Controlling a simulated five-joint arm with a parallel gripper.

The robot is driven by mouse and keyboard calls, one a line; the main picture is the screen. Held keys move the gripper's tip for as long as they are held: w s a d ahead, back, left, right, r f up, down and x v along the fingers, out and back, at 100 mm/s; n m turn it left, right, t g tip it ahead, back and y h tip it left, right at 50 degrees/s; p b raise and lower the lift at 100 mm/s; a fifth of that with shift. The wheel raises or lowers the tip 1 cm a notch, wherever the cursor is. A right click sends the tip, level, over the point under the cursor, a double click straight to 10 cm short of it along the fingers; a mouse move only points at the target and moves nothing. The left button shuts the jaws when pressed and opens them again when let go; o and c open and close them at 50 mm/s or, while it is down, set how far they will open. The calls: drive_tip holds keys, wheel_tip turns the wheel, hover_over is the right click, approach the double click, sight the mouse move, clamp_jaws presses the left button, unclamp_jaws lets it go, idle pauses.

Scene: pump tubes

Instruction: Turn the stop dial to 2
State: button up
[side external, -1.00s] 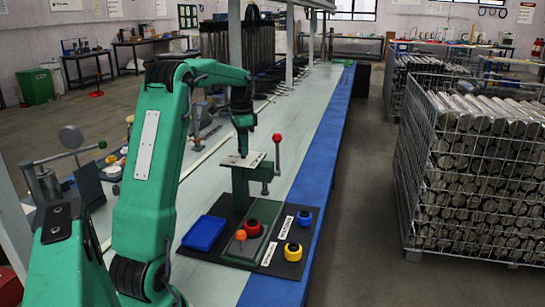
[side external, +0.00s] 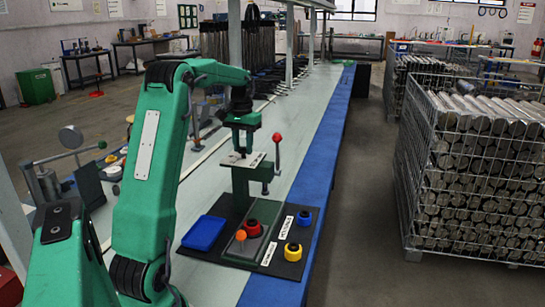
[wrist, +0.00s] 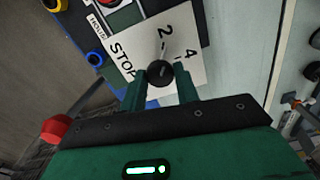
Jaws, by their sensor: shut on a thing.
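The stop dial's black knob (wrist: 160,73) sits on a white plate (wrist: 125,62) marked STOP, 2 and 4 in the wrist view. My gripper (wrist: 160,74) is shut on the knob, one green finger on each side. A thin grey pointer (wrist: 163,48) runs from the knob to just beside the 2. The 4 lies to the right of it. In the side view the plate (side external: 254,160) tops a green press stand (side external: 241,185), with my gripper (side external: 241,151) directly above it. The knob is mostly hidden there.
A red-balled lever (side external: 277,138) stands close right of the plate. Below are a blue tray (side external: 204,233), a red button (side external: 252,228), a yellow button (side external: 292,250) and a blue button (side external: 304,218) on a black mat. A wire cage of tubes (side external: 470,170) stands at the right.

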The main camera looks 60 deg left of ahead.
sight(243, 148)
drive_tip(key=shift+r+n, duration=0.1)
drive_tip(key=shift+n, duration=0.8)
drive_tip(key=o, duration=1)
drive_tip(key=shift+r, duration=0.1)
drive_tip(key=shift+r, duration=3.8)
